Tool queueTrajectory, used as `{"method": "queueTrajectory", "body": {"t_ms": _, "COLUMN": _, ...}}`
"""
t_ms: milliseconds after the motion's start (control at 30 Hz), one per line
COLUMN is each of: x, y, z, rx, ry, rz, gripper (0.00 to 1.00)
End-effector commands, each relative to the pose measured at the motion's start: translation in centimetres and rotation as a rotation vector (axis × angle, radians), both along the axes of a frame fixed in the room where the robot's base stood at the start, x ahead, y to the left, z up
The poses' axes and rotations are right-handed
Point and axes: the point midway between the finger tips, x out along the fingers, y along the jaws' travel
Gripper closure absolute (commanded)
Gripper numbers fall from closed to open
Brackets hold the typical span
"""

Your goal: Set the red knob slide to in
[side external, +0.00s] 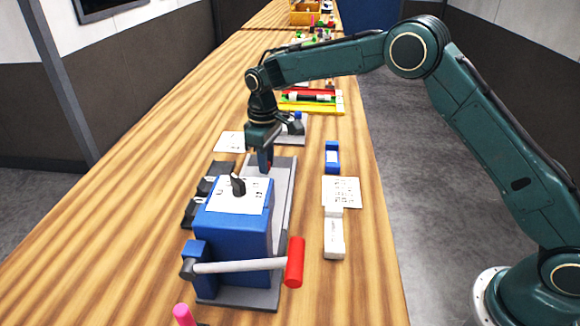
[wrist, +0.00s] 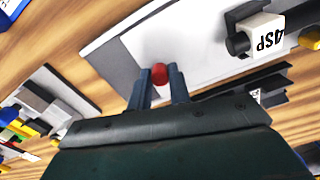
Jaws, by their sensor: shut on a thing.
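The red knob (wrist: 160,71) of the slide sits between the two fingertips of my gripper (wrist: 159,80) in the wrist view. My gripper is shut on it. In the side view my gripper (side external: 265,160) points down at the far end of the grey base plate (side external: 283,195), just behind the blue box (side external: 233,228). Only a sliver of red shows at the fingers there, so the knob is mostly hidden. A pale grey plate (wrist: 205,45) lies beneath the knob in the wrist view. I cannot tell the slide's in or out position.
A white bar with a red handle (side external: 295,262) crosses the blue box's front. A black knob (side external: 238,184) stands on its top. Black parts lie to its left. A blue-and-white piece (side external: 332,157) and a white block (side external: 334,235) lie to the right. The wooden table's left side is clear.

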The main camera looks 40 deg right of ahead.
Motion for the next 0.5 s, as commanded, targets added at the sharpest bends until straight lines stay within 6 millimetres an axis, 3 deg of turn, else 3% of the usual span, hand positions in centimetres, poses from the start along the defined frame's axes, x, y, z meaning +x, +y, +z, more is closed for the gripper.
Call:
{"method": "queueTrajectory", "body": {"t_ms": 133, "x": -0.91, "y": 1.02, "z": 0.12, "rx": 0.002, "ry": -0.003, "rz": 0.004, "gripper": 1.0}}
{"method": "queueTrajectory", "body": {"t_ms": 467, "x": -1.27, "y": 1.37, "z": 0.05, "rx": 0.002, "ry": 0.003, "rz": 0.009, "gripper": 1.0}}
{"method": "queueTrajectory", "body": {"t_ms": 500, "x": -1.3, "y": 1.39, "z": 0.05, "rx": 0.002, "ry": 0.005, "rz": 0.01, "gripper": 0.77}}
